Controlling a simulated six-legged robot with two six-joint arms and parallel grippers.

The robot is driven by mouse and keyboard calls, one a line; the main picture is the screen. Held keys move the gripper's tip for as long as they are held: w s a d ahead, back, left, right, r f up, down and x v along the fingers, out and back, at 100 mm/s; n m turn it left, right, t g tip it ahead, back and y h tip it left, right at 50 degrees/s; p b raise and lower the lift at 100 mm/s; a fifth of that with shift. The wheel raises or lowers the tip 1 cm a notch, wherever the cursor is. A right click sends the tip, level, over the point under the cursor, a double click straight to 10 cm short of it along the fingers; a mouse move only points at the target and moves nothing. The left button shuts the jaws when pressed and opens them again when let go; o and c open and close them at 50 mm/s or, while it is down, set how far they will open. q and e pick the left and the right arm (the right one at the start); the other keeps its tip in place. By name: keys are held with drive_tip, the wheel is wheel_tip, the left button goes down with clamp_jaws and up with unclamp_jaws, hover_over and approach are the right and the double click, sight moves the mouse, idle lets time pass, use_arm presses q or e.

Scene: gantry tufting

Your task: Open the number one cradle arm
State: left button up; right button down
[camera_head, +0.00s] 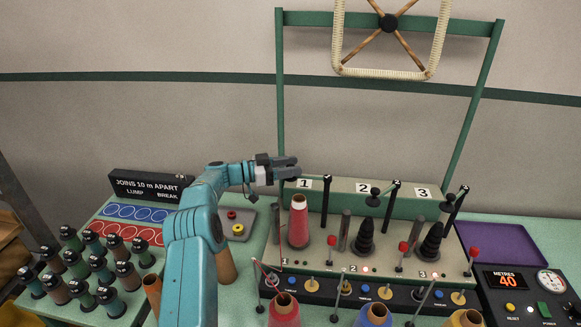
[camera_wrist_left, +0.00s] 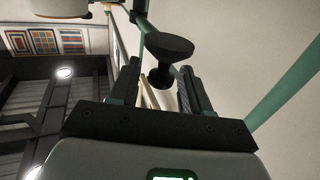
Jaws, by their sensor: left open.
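The number one cradle arm (camera_head: 326,200) is a black upright to the right of the red yarn cone (camera_head: 299,225), under the white "1" label (camera_head: 304,183). Its top reaches left toward my left gripper (camera_head: 287,167), which is over the cone and hides the arm's end. In the left wrist view a black round knob (camera_wrist_left: 169,46) on a short stem stands between the two open fingers of my left gripper (camera_wrist_left: 158,85). The fingers seem apart from it; contact cannot be told. My right gripper is not in view.
Cradle arms two (camera_head: 390,205) and three (camera_head: 452,208) stand to the right, by bare black cone holders. Red-tipped levers and a button strip (camera_head: 355,290) line the front. Dark spools (camera_head: 85,268) fill the left board. A purple tray (camera_head: 500,243) lies right.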

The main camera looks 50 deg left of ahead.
use_arm(q)
drive_tip(key=b+v, duration=0.4)
drive_tip(key=v, duration=1.2)
drive_tip(key=shift+r, duration=0.1)
